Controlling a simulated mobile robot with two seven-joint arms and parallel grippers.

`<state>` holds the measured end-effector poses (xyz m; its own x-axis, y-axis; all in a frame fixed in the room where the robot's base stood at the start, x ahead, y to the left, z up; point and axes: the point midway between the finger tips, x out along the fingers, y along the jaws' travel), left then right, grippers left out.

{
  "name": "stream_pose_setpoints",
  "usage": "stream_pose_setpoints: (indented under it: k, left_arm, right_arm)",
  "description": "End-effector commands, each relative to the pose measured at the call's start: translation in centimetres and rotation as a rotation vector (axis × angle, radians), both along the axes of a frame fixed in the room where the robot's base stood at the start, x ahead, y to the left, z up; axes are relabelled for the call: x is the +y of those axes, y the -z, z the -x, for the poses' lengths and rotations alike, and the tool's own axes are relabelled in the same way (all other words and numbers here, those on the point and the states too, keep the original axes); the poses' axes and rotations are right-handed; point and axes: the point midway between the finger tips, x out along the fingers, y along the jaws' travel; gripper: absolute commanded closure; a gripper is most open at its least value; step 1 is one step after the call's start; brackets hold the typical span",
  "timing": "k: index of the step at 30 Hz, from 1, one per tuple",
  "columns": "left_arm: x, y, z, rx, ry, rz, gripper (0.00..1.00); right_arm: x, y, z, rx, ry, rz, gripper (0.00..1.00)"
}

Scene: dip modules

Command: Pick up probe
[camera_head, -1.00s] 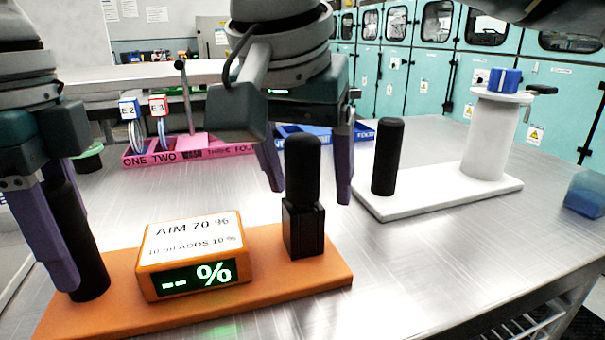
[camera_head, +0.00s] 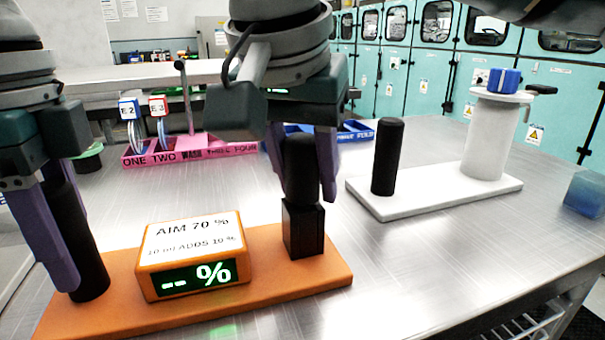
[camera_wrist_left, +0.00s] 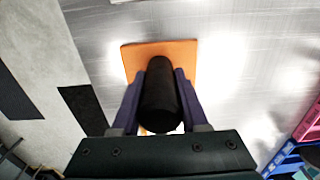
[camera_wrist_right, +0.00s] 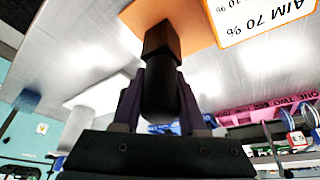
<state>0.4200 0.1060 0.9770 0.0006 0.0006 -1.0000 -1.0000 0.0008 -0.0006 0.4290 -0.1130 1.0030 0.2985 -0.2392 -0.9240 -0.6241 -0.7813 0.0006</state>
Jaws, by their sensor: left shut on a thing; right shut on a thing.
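The probe (camera_head: 301,177) is a black rounded rod standing upright in a square black holder (camera_head: 303,230) at the right end of the orange base (camera_head: 200,310). My right gripper (camera_head: 308,190) is shut on the probe from above; it also shows between the fingers in the right wrist view (camera_wrist_right: 160,98). My left gripper (camera_head: 80,270) is shut on a black post (camera_head: 85,245) at the left end of the base, also seen in the left wrist view (camera_wrist_left: 161,95). A display box (camera_head: 193,255) reading "-- %" and "AIM 70 %" sits between them.
A white stand (camera_head: 440,190) with a black post (camera_head: 387,157) and a white cylinder (camera_head: 486,140) is to the right. A pink rack (camera_head: 190,150) and a blue tray (camera_head: 348,133) lie behind. A blue block (camera_head: 584,193) is near the right edge. The front right tabletop is clear.

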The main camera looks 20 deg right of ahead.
Motion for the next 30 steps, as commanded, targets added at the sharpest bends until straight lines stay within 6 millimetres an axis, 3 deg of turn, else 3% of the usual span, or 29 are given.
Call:
stream_pose_setpoints:
  k: [8,18,21,30]
  left_arm:
    - [0.0,0.0,0.0,0.000,-0.001,-0.001,1.00]
    - [0.0,0.1,0.0,0.000,-0.001,-0.001,1.00]
    - [0.0,0.1,0.0,0.000,-0.001,-0.001,1.00]
    - [0.0,0.1,0.0,0.000,-0.001,-0.001,1.00]
  right_arm:
    - [0.1,-1.2,-0.1,-0.003,0.000,-0.002,1.00]
    - [0.0,-8.2,-0.1,-0.005,-0.001,0.000,1.00]
    - [0.0,-9.3,-0.1,-0.004,-0.001,0.001,1.00]
    - [0.0,-10.0,0.0,-0.001,0.000,0.000,1.00]
